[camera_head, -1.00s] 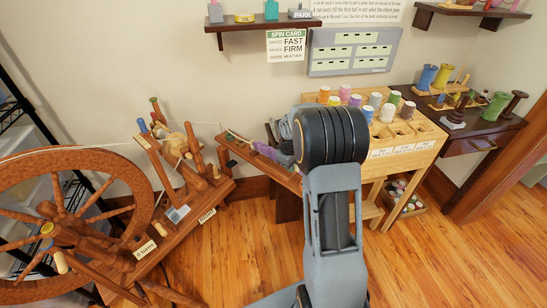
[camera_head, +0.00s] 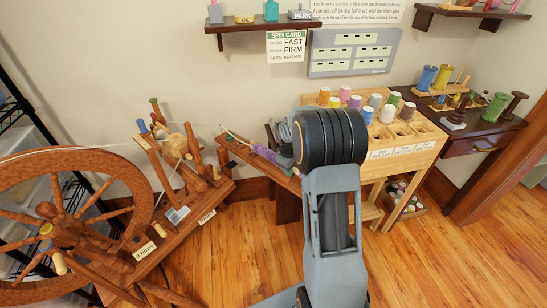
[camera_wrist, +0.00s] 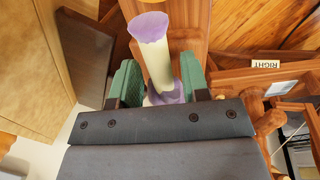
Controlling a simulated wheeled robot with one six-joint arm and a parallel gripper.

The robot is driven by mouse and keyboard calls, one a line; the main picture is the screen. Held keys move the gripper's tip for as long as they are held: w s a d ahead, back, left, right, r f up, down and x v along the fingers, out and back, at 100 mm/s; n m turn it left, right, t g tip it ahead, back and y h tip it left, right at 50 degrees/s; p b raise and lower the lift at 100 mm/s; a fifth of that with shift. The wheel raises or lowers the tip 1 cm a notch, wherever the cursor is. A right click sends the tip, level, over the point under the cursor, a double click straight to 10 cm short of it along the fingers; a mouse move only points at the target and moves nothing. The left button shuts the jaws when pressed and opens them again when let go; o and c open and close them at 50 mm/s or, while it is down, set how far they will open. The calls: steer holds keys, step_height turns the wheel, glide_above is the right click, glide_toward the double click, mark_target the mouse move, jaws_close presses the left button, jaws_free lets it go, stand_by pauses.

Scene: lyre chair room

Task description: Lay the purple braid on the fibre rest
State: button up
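The purple braid (camera_head: 268,155) is a purple and cream bundle at the left side of my gripper in the head view. In the wrist view the braid (camera_wrist: 157,60) shows a flared purple end, a cream middle and purple at the base. In the head view my gripper (camera_head: 284,138) is partly hidden by my wrist. A low brown wooden stand (camera_head: 235,149) lies below and left of the braid. I cannot tell whether they touch, or which part is the fibre rest.
A spinning wheel (camera_head: 85,210) stands at left, with a thin strand running toward the stand. A pale wooden rack (camera_head: 430,140) with several coloured spools stands at right. The floor in front is clear.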

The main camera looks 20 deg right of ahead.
steer(key=shift+o, duration=0.8)
step_height(320, 180, up, 14)
steer(key=s+a+p, duration=0.1)
steer(key=a+p, duration=0.1)
steer(key=p, duration=0.1)
steer(key=shift+a+f, duration=0.2)
steer(key=shift+f, duration=0.05)
steer(key=s+a+r+m+t+y+p, duration=0.1)
steer(key=s+a+r+m+p, duration=0.1)
steer(key=s+a+r+p, duration=0.5)
steer(key=s+a+r+m+t+y+p, duration=0.1)
steer(key=s+a+r+m+p, duration=0.2)
steer(key=s+a+r+p, duration=0.3)
steer(key=s+r+p, duration=0.5)
steer(key=s+r, duration=0.2)
steer(key=r, duration=0.1)
steer(key=shift+s+a+t+p, duration=0.25)
steer(key=shift+a+t+p, duration=0.05)
steer(key=shift+a+p, duration=0.1)
steer(key=shift+r, duration=0.1)
